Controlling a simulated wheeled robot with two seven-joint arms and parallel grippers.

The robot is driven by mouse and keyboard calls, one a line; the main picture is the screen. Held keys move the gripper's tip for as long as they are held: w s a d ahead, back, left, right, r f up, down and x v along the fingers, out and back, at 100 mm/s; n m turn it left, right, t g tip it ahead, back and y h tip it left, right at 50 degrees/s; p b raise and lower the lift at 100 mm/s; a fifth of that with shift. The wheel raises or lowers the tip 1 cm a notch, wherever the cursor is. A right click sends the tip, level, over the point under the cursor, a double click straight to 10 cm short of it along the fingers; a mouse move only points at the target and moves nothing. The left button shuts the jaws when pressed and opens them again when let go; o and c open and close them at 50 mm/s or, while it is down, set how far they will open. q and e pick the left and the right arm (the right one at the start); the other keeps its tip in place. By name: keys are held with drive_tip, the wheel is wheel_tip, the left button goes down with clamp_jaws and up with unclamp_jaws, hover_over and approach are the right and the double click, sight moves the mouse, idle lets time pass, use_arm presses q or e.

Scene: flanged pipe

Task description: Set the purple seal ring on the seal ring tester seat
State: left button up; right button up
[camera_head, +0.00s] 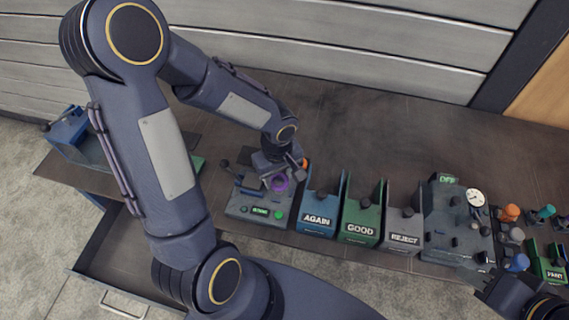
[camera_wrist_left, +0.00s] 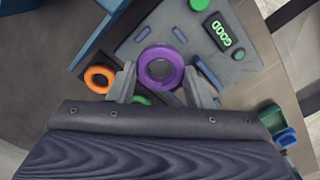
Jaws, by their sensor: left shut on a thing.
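The purple seal ring (camera_wrist_left: 161,68) is between the two fingertips of my left gripper (camera_wrist_left: 160,72), which is shut on it. The ring is over the grey seal ring tester (camera_wrist_left: 190,35), and the seat under it is hidden. I cannot tell whether the ring rests on the seat or hangs just above it. In the head view the ring (camera_head: 280,183) shows below my left gripper (camera_head: 276,176), at the tester's (camera_head: 245,205) upper right. The tester's green display (camera_wrist_left: 221,33) reads GOOD in the wrist view. My right gripper (camera_head: 485,284) is at the lower right, its jaws unclear.
An orange ring (camera_wrist_left: 99,78) and a partly hidden green ring (camera_wrist_left: 141,99) lie near the left finger. Blue AGAIN (camera_head: 317,218), green GOOD (camera_head: 360,230) and grey REJECT (camera_head: 403,238) bins stand right of the tester. A gauge device (camera_head: 455,225) stands beyond them. The table behind is clear.

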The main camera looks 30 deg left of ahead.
sight(278, 180)
use_arm(q)
drive_tip(key=shift+s, duration=0.1)
idle(0.3)
drive_tip(key=shift+b, duration=0.3)
idle(0.4)
drive_tip(key=shift+b, duration=0.3)
drive_tip(key=shift+f+b, duration=1.2)
drive_tip(key=shift+b, duration=0.1)
drive_tip(key=shift+f+b, duration=0.5)
drive_tip(key=shift+b, duration=0.2)
